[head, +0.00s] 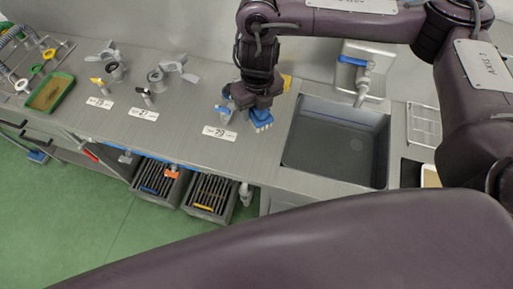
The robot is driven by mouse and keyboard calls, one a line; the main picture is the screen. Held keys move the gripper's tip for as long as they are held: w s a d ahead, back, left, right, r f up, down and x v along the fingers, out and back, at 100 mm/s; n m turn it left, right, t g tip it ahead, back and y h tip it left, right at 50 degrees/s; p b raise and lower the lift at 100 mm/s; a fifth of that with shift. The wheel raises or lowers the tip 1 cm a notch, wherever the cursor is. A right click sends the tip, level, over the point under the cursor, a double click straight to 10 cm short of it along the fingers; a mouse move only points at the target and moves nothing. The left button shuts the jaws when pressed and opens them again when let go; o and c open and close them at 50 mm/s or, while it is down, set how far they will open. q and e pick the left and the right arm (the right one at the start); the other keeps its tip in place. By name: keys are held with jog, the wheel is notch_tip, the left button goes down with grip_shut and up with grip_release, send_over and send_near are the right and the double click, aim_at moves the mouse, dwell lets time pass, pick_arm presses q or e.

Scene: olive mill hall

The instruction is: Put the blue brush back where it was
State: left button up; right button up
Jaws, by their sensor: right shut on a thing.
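The blue brush (261,116) with pale bristles is in my right gripper (258,103), just left of the sink. The gripper is shut on it and covers its upper part. The bristles face down, close over the steel counter (190,126); I cannot tell if they touch it. My left gripper is not in view.
The sink (335,145) is right of the brush, with a tap (363,85) behind it. Valve-like parts (115,70) with labels and a green tray (49,93) stand further left. Slatted crates (210,195) sit below the counter. The counter front between labels is clear.

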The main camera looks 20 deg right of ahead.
jog(key=b, duration=0.1)
send_near(256, 151)
notch_tip(256, 151, down, 2)
jog(key=b, duration=0.2)
jog(key=shift+w+f+b, duration=0.1)
jog(key=shift+f+b, duration=0.05)
jog(key=shift+b, duration=0.15)
jog(key=shift+f+b, duration=1)
jog(key=shift+f, duration=1.05)
jog(key=shift+f, duration=0.1)
jog(key=o, duration=1)
jog(key=shift+c, duration=0.2)
